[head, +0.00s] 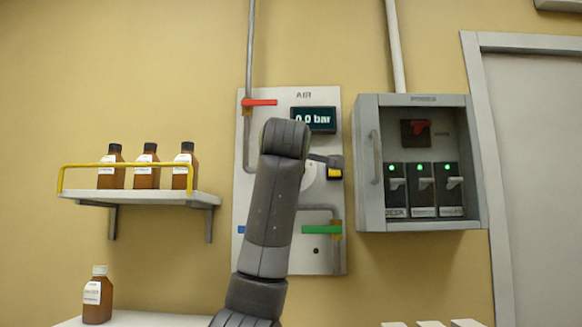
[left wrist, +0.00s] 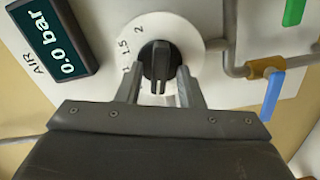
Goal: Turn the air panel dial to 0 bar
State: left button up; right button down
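The air panel (head: 325,260) is on the wall, and its display (head: 314,120) reads 0.0 bar. The display also shows in the left wrist view (left wrist: 53,38), tilted. The dial's black knob (left wrist: 160,62) sits on a white scale disc (left wrist: 195,35) with 1.5 and 2 readable. My left gripper (left wrist: 157,85) is open, with one finger on each side of the knob's lower part and small gaps visible. Whether the fingertips touch the knob's edge is unclear. In the head view, my left arm hides most of the dial. My right gripper is not in view.
The panel has a red handle (head: 259,102), a green handle (head: 322,229) and a blue handle (left wrist: 272,94). A grey power box (head: 368,215) hangs to the right. A shelf (head: 200,197) with brown bottles is at left. Another bottle (head: 97,297) stands below.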

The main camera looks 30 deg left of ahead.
pick_arm(q)
jog(key=shift+s, duration=0.1)
jog(key=b+v, duration=0.7)
jog(key=v, duration=1)
jog(key=shift+s, duration=0.15)
